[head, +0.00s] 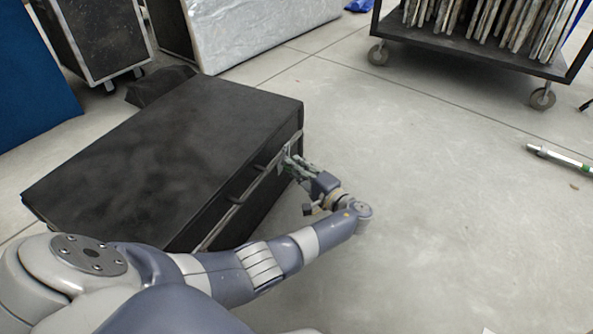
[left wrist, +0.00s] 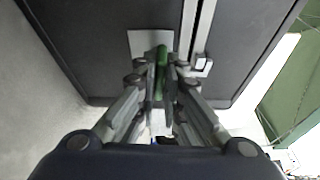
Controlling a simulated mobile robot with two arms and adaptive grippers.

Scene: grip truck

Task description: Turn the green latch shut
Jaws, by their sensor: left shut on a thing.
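A large black case (head: 165,145) stands on the floor at the left of the head view. The green latch (left wrist: 160,72) sits on a light metal plate (left wrist: 140,43) on the case's side, beside the pale seam strip. My left gripper (left wrist: 161,75) is at the latch, its two fingers closed on either side of the green bar. In the head view my left gripper (head: 287,160) reaches the case's right side near its far end, and the latch is mostly hidden by the fingers. My right gripper is not in view.
A wheeled cart (head: 480,50) with upright panels stands at the back right. A metal tube (head: 560,158) lies on the floor at the right. Wrapped goods and another dark case (head: 98,38) stand behind.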

